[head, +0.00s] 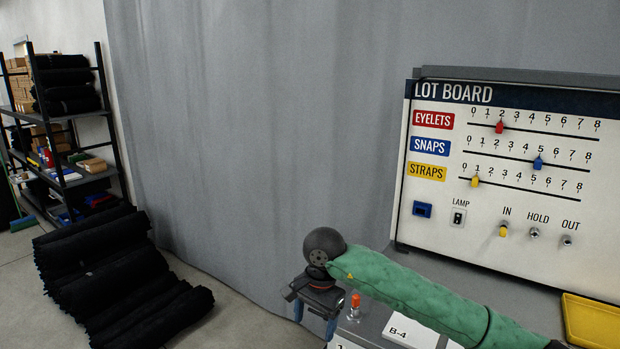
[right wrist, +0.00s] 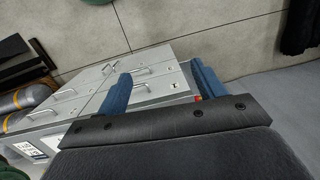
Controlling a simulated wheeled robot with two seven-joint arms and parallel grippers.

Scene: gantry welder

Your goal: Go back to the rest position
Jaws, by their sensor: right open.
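My right gripper (head: 316,316) shows low in the middle of the head view, at the end of my green-sleeved arm. Its blue fingers point down and stand apart with nothing between them. In the right wrist view the two blue fingers of the gripper (right wrist: 160,90) are spread, over the grey drawer cabinet (right wrist: 145,60) and the floor. My left gripper is in neither view.
The lot board (head: 500,180) stands at the right, with a yellow tray (head: 592,322) before it. An orange-topped item (head: 355,303) and a B-4 label (head: 410,331) are near my right arm. Black rolls (head: 110,280) lie on the floor at left, beside a shelf (head: 75,130).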

